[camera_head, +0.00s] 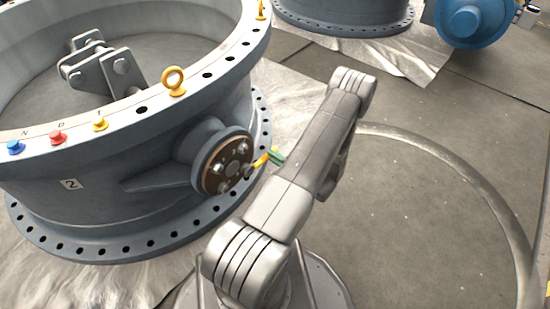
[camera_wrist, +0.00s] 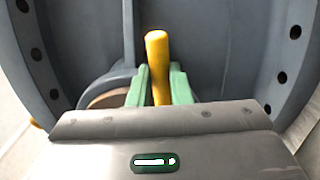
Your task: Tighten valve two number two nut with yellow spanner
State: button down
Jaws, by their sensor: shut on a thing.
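Valve two (camera_head: 150,165) is a large grey-blue ring body with a "2" label (camera_head: 70,184) on its side. A round brown-faced flange (camera_head: 228,165) with several bolts or nuts sticks out of its side; its edge also shows in the wrist view (camera_wrist: 108,97). My gripper (camera_head: 276,156), with green fingers, is beside the flange's right edge. It is shut on the yellow spanner (camera_head: 262,159), whose handle stands between the fingers in the wrist view (camera_wrist: 158,60). The spanner's head is hidden or too small to tell whether it sits on a nut.
Blue (camera_head: 15,147), red (camera_head: 57,137) and yellow (camera_head: 100,124) knobs and a yellow lifting eye (camera_head: 174,81) stand on the valve's top rim. Another valve (camera_head: 345,15) and a blue machine (camera_head: 468,25) are at the back. Floor (camera_head: 430,200) at the right is clear.

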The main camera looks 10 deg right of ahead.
jog(key=shift+w+a, duration=0.1)
jog(key=shift+w, duration=0.05)
jog(key=shift+w+a, duration=0.2)
jog(key=shift+w, duration=0.05)
jog(key=shift+f+b, duration=0.1)
jog(key=shift+b, duration=0.3)
dwell(0.7)
jog(key=s+a+f+m+b, duration=0.2)
jog(key=f+m+b, duration=0.3)
jog(key=m, duration=0.5)
notch_tip(320, 180, down, 3)
jog(key=shift+a+r, duration=0.1)
jog(key=shift+a, duration=0.55)
jog(key=shift+d+r, duration=0.1)
jog(key=shift+d, duration=0.05)
dwell(0.4)
